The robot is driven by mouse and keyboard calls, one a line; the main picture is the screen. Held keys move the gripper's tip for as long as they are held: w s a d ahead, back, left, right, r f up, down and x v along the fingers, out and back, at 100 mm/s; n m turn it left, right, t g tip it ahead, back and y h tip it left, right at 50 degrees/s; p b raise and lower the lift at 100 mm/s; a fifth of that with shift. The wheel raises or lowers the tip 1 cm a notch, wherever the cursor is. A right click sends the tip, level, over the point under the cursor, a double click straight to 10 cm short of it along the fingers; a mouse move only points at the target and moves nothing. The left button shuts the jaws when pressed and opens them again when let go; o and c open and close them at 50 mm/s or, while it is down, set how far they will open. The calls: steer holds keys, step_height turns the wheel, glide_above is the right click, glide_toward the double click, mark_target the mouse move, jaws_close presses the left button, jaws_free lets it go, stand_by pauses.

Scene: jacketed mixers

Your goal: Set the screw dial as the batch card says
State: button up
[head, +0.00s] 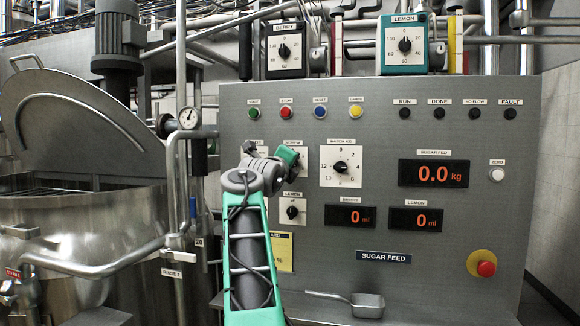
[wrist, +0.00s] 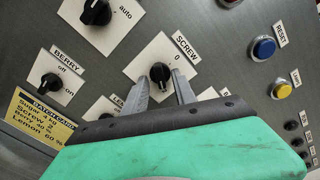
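The screw dial (wrist: 160,72) is a black knob on a white plate under the label SCREW in the wrist view. A 0 is printed near it; I cannot make out where its pointer stands. My gripper (wrist: 160,80) has one grey finger on each side of the knob, with gaps showing, so it looks open around it. In the head view my green gripper (head: 287,157) hides most of the screw plate (head: 302,160). The yellow batch card (wrist: 40,118) lists sugar, screw, berry and lemon; the screw line seems to read 2. In the head view my arm partly covers the card (head: 284,262).
The berry knob (wrist: 50,82) and the mode knob (wrist: 96,12) are close by. The lemon knob (head: 292,211) sits below the screw dial and the batch-kg dial (head: 341,167) to its right. The red stop button (head: 286,112) is above. A scoop (head: 367,305) lies at the panel's foot.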

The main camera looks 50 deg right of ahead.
steer(key=b+v, duration=0.2)
steer(key=v, duration=0.5)
steer(key=shift+a, duration=0.25)
steer(key=shift+s, duration=0.15)
